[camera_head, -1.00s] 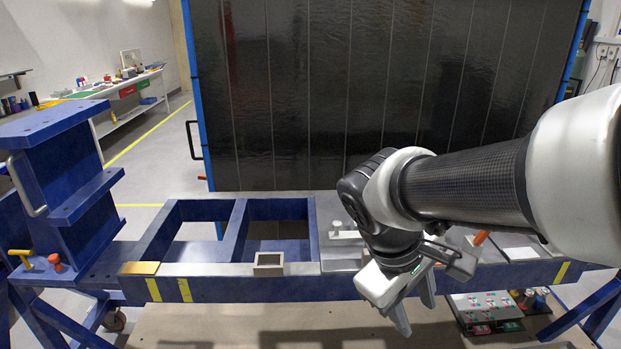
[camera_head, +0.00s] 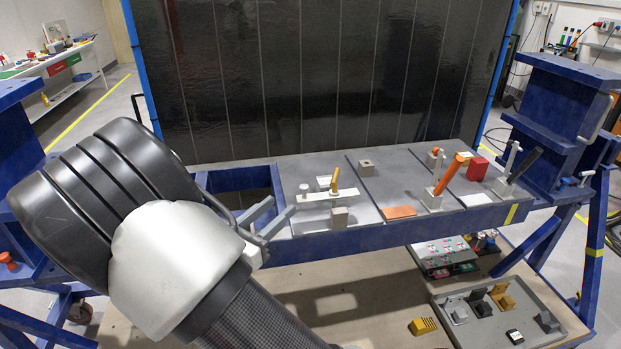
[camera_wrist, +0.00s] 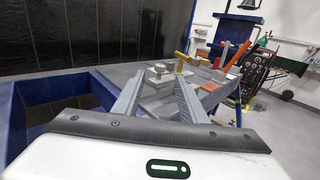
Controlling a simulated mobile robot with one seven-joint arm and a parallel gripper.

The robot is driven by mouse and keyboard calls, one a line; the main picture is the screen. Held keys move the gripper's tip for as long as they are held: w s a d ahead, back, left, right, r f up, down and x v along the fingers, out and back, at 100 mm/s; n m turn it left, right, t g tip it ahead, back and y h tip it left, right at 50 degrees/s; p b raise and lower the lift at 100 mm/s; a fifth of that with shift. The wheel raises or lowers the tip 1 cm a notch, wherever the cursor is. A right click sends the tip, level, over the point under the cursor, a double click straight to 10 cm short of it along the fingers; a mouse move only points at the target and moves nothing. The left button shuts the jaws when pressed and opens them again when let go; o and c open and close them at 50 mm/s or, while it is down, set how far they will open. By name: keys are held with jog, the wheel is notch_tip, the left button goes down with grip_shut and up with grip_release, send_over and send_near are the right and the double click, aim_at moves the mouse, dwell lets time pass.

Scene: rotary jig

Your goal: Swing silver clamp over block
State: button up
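My gripper (camera_head: 282,214) is open and empty, just left of the clamp. In the wrist view, the clamp (camera_wrist: 160,73) and its handle (camera_wrist: 182,62) lie beyond and between the open fingers (camera_wrist: 158,97).
Right of the clamp are another grey block (camera_head: 366,167), an orange plate (camera_head: 399,212), an orange-handled clamp (camera_head: 437,197), a red block (camera_head: 477,168) and a black-handled clamp (camera_head: 518,168). A blue frame opening (camera_head: 240,198) lies left. A parts tray (camera_head: 465,335) sits below.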

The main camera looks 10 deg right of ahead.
jog(key=x, duration=1.5)
jog(key=shift+w+d+p, duration=0.15)
jog(key=shift+d+p, duration=0.05)
jog(key=shift+p, duration=0.15)
jog(key=shift+f, duration=0.1)
grip_shut()
